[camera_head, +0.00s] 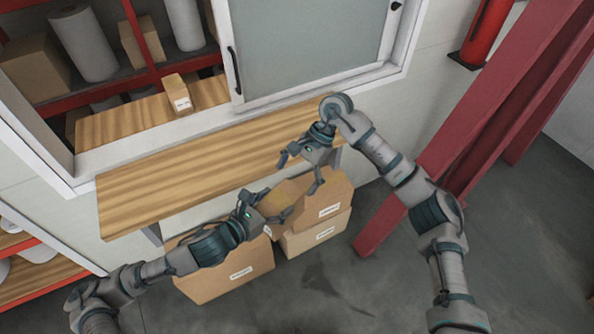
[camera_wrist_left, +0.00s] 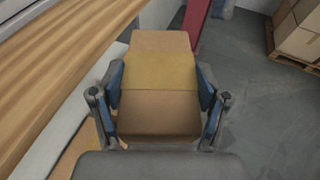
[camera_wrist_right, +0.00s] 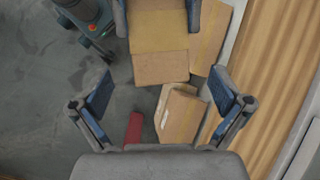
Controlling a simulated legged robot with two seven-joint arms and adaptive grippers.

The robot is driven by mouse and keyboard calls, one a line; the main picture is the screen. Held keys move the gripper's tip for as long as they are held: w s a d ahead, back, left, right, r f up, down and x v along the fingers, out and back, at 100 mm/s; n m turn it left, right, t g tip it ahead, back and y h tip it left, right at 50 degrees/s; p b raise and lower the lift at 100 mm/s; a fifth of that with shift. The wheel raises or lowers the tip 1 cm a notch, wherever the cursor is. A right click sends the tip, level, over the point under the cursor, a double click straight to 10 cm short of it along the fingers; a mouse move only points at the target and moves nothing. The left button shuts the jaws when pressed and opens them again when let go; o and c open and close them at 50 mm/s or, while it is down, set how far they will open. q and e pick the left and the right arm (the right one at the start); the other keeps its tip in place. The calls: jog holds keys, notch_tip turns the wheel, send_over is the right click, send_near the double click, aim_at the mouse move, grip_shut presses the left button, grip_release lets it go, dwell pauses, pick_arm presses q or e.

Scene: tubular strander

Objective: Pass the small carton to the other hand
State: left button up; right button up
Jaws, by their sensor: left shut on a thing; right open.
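The small carton is brown with a yellow band. In the left wrist view the carton (camera_wrist_left: 158,112) fills the space between the fingers of my left gripper (camera_wrist_left: 160,85), which is shut on its sides. In the head view my left gripper (camera_head: 267,207) is low, in front of the bench, and the carton blends with the boxes behind it. My right gripper (camera_head: 300,174) is open and empty, just above and right of it. In the right wrist view the carton (camera_wrist_right: 160,68) shows at the top, beyond the open fingertips of my right gripper (camera_wrist_right: 162,95), apart from them.
A wooden counter (camera_head: 190,175) runs below the sliding window (camera_head: 310,45). Another small box (camera_head: 178,94) stands on the sill. Large cartons (camera_head: 230,275) stand on the floor beneath the grippers. A red beam (camera_head: 470,145) rises at the right.

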aim_at(279, 205)
pick_arm(q)
jog(key=shift+r, duration=0.1)
pick_arm(e)
jog(key=x, duration=1)
jog(key=shift+a, duration=0.15)
pick_arm(q)
jog(key=shift+r, duration=0.15)
pick_arm(e)
jog(key=c, duration=1.4)
pick_arm(q)
jog(key=o, duration=1.7)
jog(key=shift+d, duration=0.1)
pick_arm(e)
jog(key=shift+c, duration=1.2)
pick_arm(q)
jog(key=shift+o, duration=0.6)
pick_arm(e)
jog(key=shift+r, duration=0.1)
jog(key=shift+c, duration=0.6)
